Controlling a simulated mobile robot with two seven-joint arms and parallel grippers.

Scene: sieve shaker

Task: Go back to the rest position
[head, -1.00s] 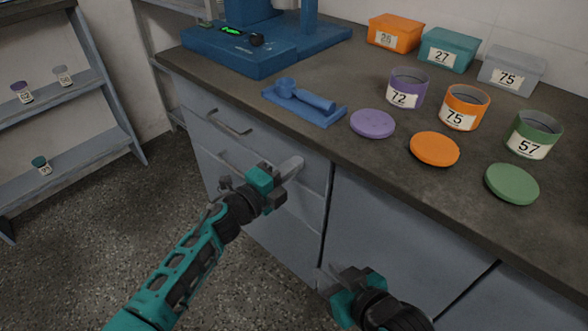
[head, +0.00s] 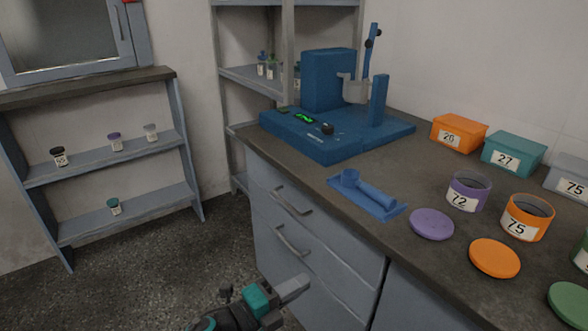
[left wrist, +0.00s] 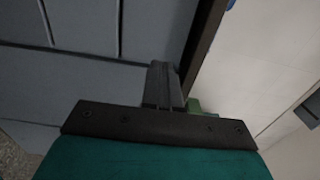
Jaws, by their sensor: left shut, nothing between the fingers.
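My left gripper (head: 294,288) shows at the bottom of the head view, in front of the grey drawers and below the counter top. Its fingers are shut with nothing between them. In the left wrist view the closed fingers (left wrist: 163,84) point toward the grey cabinet front and the dark counter edge. They hold nothing. My right gripper is outside the head view.
The dark counter (head: 300,165) carries a blue machine (head: 335,135), a blue tray with a tool (head: 367,196), sieve rings, round lids and lidded boxes. Drawer handles (head: 292,241) stick out near my left gripper. Shelves (head: 120,160) stand at left; the floor (head: 170,270) between is clear.

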